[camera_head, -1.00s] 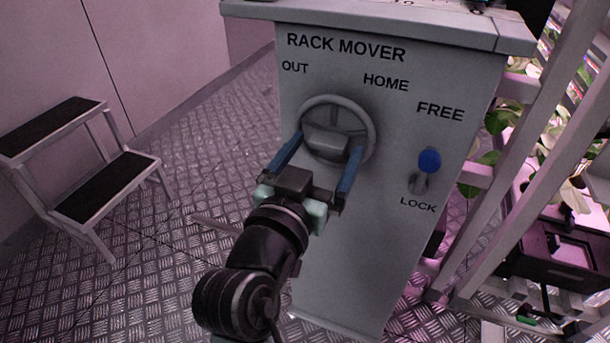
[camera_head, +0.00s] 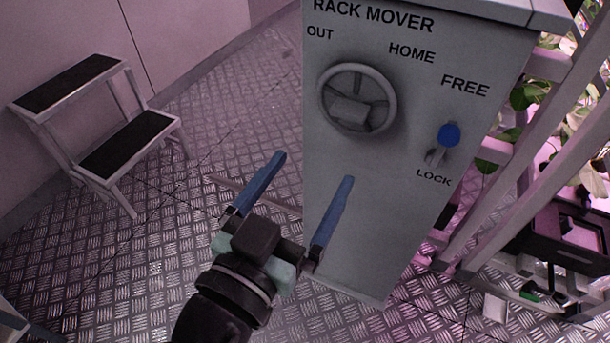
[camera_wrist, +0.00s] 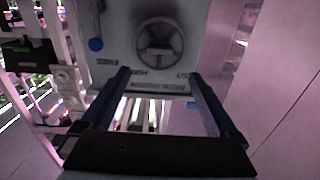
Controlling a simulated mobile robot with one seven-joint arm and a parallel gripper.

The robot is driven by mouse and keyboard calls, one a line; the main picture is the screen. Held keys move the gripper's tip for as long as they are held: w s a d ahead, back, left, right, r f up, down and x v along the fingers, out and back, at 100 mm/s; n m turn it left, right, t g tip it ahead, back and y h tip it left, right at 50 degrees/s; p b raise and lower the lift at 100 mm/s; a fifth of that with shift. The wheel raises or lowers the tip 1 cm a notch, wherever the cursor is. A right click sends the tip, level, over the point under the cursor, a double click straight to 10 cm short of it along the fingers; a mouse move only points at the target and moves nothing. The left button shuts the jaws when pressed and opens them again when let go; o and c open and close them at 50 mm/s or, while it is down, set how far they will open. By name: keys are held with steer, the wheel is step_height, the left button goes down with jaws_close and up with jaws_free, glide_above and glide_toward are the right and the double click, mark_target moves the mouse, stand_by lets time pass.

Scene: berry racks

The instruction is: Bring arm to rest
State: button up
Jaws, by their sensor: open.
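My gripper (camera_head: 314,170) is open and empty, its two blue fingers spread wide. In the head view it is below and left of the handwheel (camera_head: 357,98), apart from it. The handwheel is a grey ring with spokes on the front of the grey rack mover cabinet (camera_head: 345,215). In the wrist view the gripper (camera_wrist: 160,80) shows both fingers with nothing between them, and the handwheel (camera_wrist: 160,42) stands beyond the fingertips.
A blue-knobbed lever (camera_head: 449,134) sits between the FREE and LOCK labels. A step stool (camera_head: 120,140) stands on the metal floor at left. White rack posts (camera_head: 520,160) with plants and a dark crate (camera_head: 570,235) are at right.

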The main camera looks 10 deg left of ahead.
steer(key=w+d+r+t+y+p, duration=0.1)
steer(key=w+r+t, duration=0.1)
steer(key=r, duration=0.7)
steer(key=w+d+r+t+y+p, duration=0.1)
steer(key=w+r+t, duration=0.1)
steer(key=r, duration=0.7)
steer(key=s+d+r+n+t+y+p, duration=0.1)
steer(key=s+r+n+t+y+p, duration=0.15)
steer(key=r, duration=0.85)
steer(key=s+d+r+n+t+y+p, duration=0.1)
steer(key=s+r+t, duration=0.3)
steer(key=r, duration=0.7)
step_height(320, 180, up, 36)
steer(key=p, duration=3.6)
steer(key=shift+w+f, duration=0.15)
steer(key=shift+f, duration=0.1)
steer(key=shift+c, duration=0.2)
